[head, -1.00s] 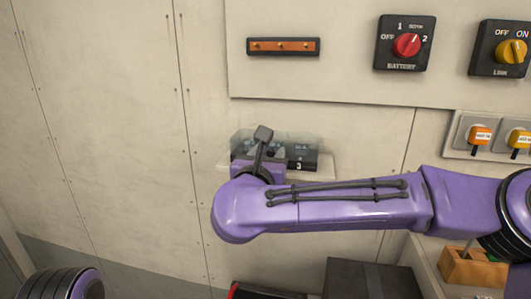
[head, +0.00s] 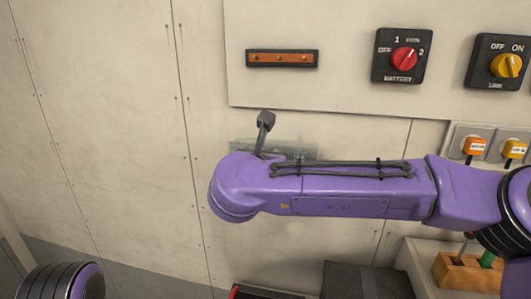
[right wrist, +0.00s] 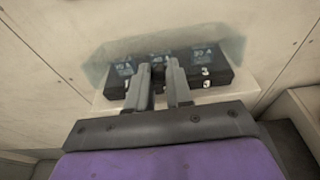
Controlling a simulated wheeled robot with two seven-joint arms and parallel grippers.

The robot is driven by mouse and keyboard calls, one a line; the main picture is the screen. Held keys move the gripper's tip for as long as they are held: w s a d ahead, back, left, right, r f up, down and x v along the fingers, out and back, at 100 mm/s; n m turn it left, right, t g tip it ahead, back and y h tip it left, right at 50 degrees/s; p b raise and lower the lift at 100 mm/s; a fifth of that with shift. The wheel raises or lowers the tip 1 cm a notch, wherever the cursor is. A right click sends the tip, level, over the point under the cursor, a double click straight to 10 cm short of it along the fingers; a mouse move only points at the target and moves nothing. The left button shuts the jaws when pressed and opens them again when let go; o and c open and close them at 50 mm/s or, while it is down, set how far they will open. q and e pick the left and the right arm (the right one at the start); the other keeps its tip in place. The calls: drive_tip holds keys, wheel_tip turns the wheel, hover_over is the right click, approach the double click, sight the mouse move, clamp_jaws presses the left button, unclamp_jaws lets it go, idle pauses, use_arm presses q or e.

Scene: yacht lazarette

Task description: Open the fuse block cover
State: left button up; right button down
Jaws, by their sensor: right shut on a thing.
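The fuse block is a row of black fuse units (right wrist: 213,77) on a pale ledge, seen in the right wrist view. Its clear, faintly bluish cover (right wrist: 110,55) lies over the units and extends past their back edge. In the head view, part of the clear cover (head: 300,151) shows just above my right arm, which hides most of the block. My right gripper (right wrist: 167,68) is at the middle of the front edge, its fingers close together and shut on the cover. The exact contact at the fingertips is hard to see. My left gripper is out of view.
A panel above holds a copper-coloured bus bar (head: 282,58), a red battery switch (head: 404,58) and a yellow switch (head: 506,65). Orange-tagged pulls (head: 475,147) are at the right. A dark box (head: 365,281) and a wooden block (head: 468,270) are below. The left wall is bare.

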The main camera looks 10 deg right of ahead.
drive_tip(key=shift+w+d+r+g+y+p, duration=0.1)
drive_tip(key=shift+w+r+g+y+p, duration=0.15)
drive_tip(key=shift+r+g+p, duration=0.75)
drive_tip(key=shift+w+d+r+g+y+p, duration=0.15)
drive_tip(key=shift+r+g+p, duration=0.4)
drive_tip(key=shift+p, duration=0.8)
drive_tip(key=shift+w+a+r+g+y+p, duration=0.1)
drive_tip(key=shift+w+r+g+y+p, duration=0.2)
drive_tip(key=shift+r+g+p, duration=0.7)
drive_tip(key=shift+f+t, duration=0.15)
drive_tip(key=shift+t, duration=0.2)
